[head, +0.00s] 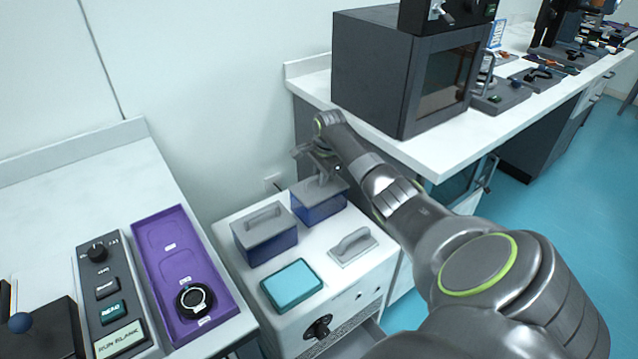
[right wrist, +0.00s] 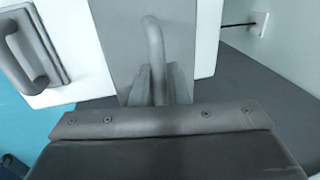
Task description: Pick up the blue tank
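Two blue tanks with grey handled lids stand on a white cabinet. The back blue tank (head: 318,211) is under my right gripper (head: 323,177); the front blue tank (head: 266,246) is to its left. In the right wrist view, the grey lid (right wrist: 118,40) of the back tank fills the middle, and its handle (right wrist: 153,45) runs between the fingers of my right gripper (right wrist: 158,85). The fingers sit close on both sides of the handle, with no clear gap. The tank appears to rest on the cabinet. My left gripper is not in view.
The white cabinet (head: 340,286) also bears a teal-topped square (head: 292,285) and a loose grey handled plate (head: 353,246). A purple tray (head: 152,232) lies on the left bench. A dark oven-like box (head: 375,80) stands on the right bench, close to my right arm.

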